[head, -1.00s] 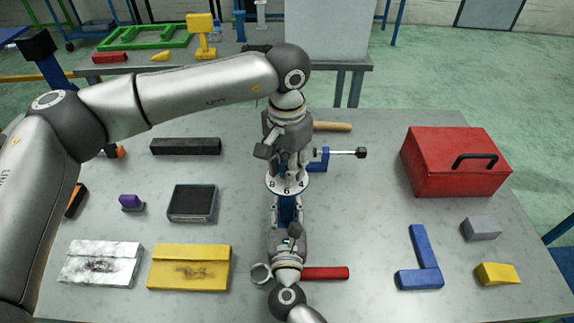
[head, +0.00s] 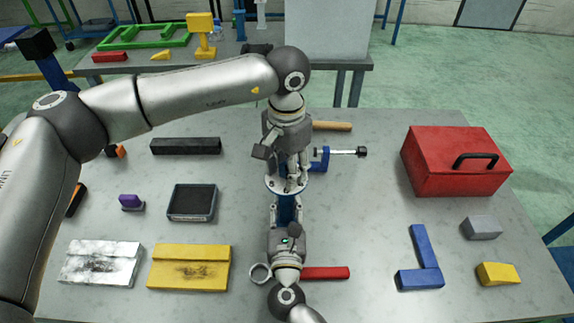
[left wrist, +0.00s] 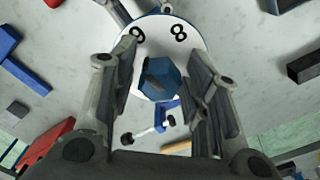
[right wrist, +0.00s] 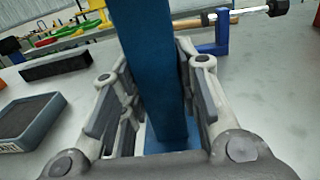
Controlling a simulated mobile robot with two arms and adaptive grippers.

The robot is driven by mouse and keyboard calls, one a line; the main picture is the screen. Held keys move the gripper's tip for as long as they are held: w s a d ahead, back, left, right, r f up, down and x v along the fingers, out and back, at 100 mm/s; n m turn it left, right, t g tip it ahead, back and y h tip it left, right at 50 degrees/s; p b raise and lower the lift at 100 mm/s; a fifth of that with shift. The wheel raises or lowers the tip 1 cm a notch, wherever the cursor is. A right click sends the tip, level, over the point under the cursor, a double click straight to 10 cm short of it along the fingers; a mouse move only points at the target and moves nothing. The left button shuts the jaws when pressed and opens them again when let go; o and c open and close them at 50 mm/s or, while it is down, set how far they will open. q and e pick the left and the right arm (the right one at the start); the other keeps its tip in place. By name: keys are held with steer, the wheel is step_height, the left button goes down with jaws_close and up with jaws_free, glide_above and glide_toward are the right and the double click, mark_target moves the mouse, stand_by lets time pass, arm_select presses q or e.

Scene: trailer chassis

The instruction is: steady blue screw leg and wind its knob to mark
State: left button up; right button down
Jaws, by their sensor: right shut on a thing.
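The blue screw leg (head: 287,213) stands upright on the table, and it also fills the middle of the right wrist view (right wrist: 150,70). My right gripper (head: 286,206) is shut on its post from the near side. On the leg's top is a white numbered dial (left wrist: 160,28) with a blue hexagonal knob (left wrist: 160,78). My left gripper (head: 288,186) comes down from above over the dial. In the left wrist view its fingers stand on either side of the knob with gaps, so it looks open. Only part of the dial's numbers shows; I cannot make out a mark.
A blue clamp-like part (head: 320,160) stands close behind the leg on the right. A red-handled tool (head: 325,273) lies close to my right gripper. A red toolbox (head: 450,165) is at right, a black tray (head: 192,203) at left. The table between leg and toolbox is mostly clear.

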arm_select(q)
steer(key=shift+o, duration=0.3)
steer(key=shift+r, duration=0.2)
steer(key=shift+r, duration=0.25)
step_height(320, 180, up, 11)
steer(key=shift+r, duration=0.2)
